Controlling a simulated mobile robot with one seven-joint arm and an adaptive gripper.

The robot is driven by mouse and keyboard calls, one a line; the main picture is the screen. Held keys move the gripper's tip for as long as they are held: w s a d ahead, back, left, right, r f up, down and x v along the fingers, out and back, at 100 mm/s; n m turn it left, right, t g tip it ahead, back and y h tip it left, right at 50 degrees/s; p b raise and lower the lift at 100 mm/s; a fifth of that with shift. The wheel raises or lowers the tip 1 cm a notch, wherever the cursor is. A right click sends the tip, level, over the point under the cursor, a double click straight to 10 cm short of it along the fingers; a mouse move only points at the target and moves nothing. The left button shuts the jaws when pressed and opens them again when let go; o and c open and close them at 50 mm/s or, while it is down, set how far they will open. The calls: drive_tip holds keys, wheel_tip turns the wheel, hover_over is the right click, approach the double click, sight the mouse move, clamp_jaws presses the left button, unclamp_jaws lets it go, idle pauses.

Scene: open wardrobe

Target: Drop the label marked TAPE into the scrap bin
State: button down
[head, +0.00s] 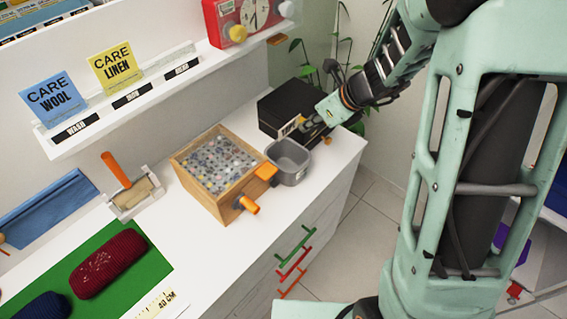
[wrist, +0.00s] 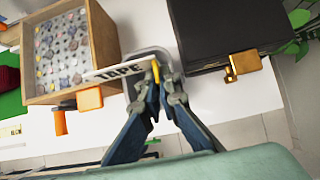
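The label marked TAPE (wrist: 117,72) is a white strip with dark lettering and a yellow tab. My gripper (wrist: 160,88) is shut on the yellow tab, and the strip sticks out to the left in the wrist view. In the head view the label (head: 289,126) shows beside my gripper (head: 304,123), in front of the black box. The small grey open bin (head: 290,176) stands on the white counter just below the label. In the wrist view the bin (wrist: 150,54) lies behind the label and fingers, which partly hide it. The label is held above the counter.
A wooden box of beads (head: 187,181) with orange handles stands close left of the bin. A black box (head: 280,106) with an orange latch stands behind it. The counter's front edge is close. A shelf (head: 62,150) with care cards runs along the wall.

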wheel_tip(320, 180, down, 6)
drive_tip(key=b, duration=0.5)
drive_tip(key=shift+r, duration=0.15)
drive_tip(key=c, duration=2.1)
unclamp_jaws()
drive_tip(key=shift+r, duration=0.1)
drive_tip(key=v, duration=1.2)
